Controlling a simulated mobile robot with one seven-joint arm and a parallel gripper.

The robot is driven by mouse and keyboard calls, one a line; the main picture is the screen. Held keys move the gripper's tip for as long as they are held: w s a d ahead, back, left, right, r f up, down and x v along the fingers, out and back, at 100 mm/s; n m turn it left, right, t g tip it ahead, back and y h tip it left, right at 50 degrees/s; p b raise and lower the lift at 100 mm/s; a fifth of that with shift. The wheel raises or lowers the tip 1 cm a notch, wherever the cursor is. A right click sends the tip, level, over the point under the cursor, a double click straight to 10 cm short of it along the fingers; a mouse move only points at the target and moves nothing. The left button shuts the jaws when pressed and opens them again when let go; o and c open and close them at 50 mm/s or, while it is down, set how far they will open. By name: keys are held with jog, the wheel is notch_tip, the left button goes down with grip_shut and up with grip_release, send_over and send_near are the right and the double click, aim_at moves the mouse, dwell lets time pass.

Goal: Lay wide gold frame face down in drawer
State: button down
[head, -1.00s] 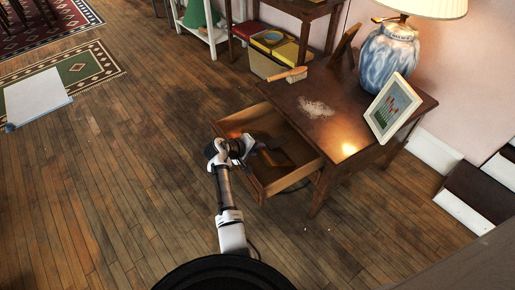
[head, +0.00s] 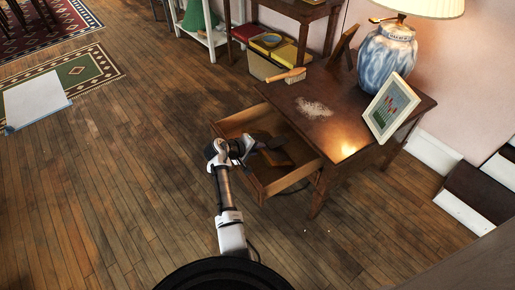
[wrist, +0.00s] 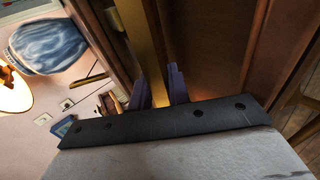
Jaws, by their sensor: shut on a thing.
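The drawer (head: 296,176) of the brown side table is pulled open, and its inside shows in the head view. My gripper (head: 270,145) reaches over the drawer's front into it. In the wrist view my gripper (wrist: 158,88) has its two fingers shut on a gold bar, one edge of the wide gold frame (wrist: 150,45). In the head view a brown piece just beyond the fingers, inside the drawer, looks like the frame (head: 281,157). It seems tilted. Most of its face is hidden, and I cannot tell whether it touches the drawer bottom.
The tabletop (head: 325,135) carries a brush (head: 287,76), a pale dusty patch, a blue-and-white lamp (head: 387,55), a white picture frame (head: 391,106) and a dark standing frame (head: 346,45). A basket (head: 265,67) stands behind. The floor to the left is open.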

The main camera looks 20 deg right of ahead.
jog(key=shift+s+a+f, duration=0.1)
jog(key=shift+a+f, duration=0.15)
jog(key=shift+f, duration=0.4)
jog(key=shift+s+a+f, duration=0.1)
jog(key=shift+a+f, duration=0.15)
jog(key=shift+f, duration=0.35)
jog(key=c, duration=1.3)
grip_release()
jog(key=shift+w, duration=0.1)
jog(key=shift+o, duration=0.2)
jog(key=shift+a, duration=0.1)
jog(key=d+r+v, duration=0.1)
jog(key=r+v, duration=0.1)
jog(key=v, duration=1.2)
jog(key=shift+w+r, duration=0.15)
jog(key=shift+w, duration=0.05)
